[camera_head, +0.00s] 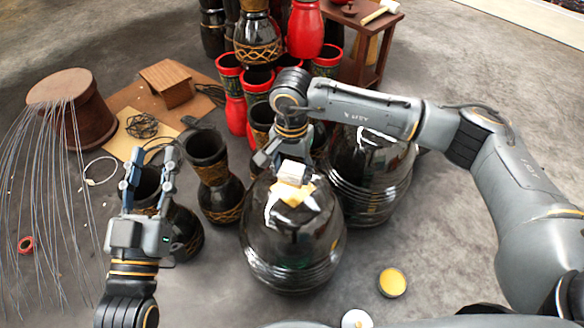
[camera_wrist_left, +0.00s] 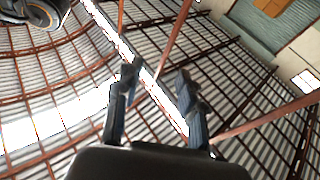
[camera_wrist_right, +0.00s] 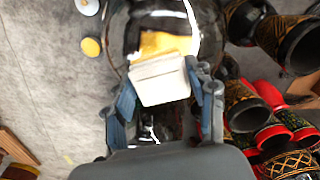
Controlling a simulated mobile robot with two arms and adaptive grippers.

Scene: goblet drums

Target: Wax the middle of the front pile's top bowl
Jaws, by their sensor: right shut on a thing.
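The front pile (camera_head: 290,245) is a stack of glossy black bowls. Its top bowl (camera_head: 315,225) is rounded and faces up, with bright reflections. My right gripper (camera_head: 282,160) is over that bowl, shut on a white block (camera_head: 292,171). The block also shows between the fingers in the right wrist view (camera_wrist_right: 160,80). A yellow patch (camera_wrist_right: 158,42) shows by the block, over the bowl; I cannot tell whether it belongs to the block or lies on the bowl. Contact with the bowl is unclear. My left gripper (camera_head: 148,165) is open, empty and points up.
A second glossy pile (camera_head: 372,185) stands behind right. A round tin with a yellow top (camera_head: 392,282) is on the floor to the right. Goblet drums (camera_head: 212,180) stand left and behind. A brown drum with loose strings (camera_head: 85,105) is far left.

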